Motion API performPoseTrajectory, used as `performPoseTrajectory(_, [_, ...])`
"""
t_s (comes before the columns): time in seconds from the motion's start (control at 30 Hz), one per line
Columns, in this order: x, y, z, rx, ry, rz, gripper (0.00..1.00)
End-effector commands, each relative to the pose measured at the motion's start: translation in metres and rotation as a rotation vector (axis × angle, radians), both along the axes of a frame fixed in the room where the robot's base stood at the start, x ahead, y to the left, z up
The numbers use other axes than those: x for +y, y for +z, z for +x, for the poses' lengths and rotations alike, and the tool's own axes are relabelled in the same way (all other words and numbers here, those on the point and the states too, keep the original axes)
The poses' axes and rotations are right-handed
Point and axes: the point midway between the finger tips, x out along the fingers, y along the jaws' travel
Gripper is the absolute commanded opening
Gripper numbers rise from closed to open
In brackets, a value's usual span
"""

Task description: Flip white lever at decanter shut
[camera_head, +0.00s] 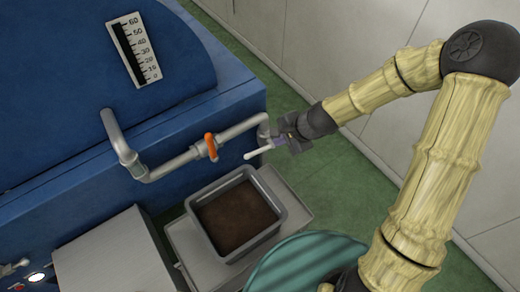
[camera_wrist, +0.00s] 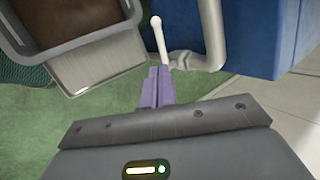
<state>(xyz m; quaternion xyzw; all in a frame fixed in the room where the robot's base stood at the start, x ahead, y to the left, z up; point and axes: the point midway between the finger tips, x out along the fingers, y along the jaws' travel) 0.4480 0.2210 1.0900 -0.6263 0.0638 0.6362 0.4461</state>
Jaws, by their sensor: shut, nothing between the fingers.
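The white lever (camera_head: 256,153) sticks out to the left from the end of the grey pipe, by the blue decanter (camera_head: 190,110). In the wrist view the white lever (camera_wrist: 160,42) points away from me, its round knob at the far end. My gripper (camera_head: 279,143) is at the lever's right end. In the wrist view my gripper (camera_wrist: 158,72) has its purple fingers together with nothing between them. The fingertips lie just short of the lever's near end; I cannot tell whether they touch it. The lever's pivot is partly hidden by my gripper.
An orange handle (camera_head: 211,146) sits on the grey pipe (camera_head: 176,164) left of the lever. A grey crate (camera_head: 285,217) with brown material stands below. A teal round thing (camera_head: 305,265) is at the front. Green floor (camera_head: 335,180) is open on the right, before a pale wall.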

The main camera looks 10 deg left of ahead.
Motion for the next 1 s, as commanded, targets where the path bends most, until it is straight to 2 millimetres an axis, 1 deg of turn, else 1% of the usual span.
performPoseTrajectory(0.3, [0.0, -0.001, 0.0, 0.0, 0.003, -0.002, 0.0])
performPoseTrajectory(0.47, [0.004, -0.007, 0.001, 0.002, 0.005, -0.001, 0.0])
performPoseTrajectory(0.67, [0.013, -0.024, 0.004, 0.003, 0.003, 0.0, 0.0])
performPoseTrajectory(1.0, [0.036, -0.056, 0.008, 0.002, 0.013, -0.001, 0.0])
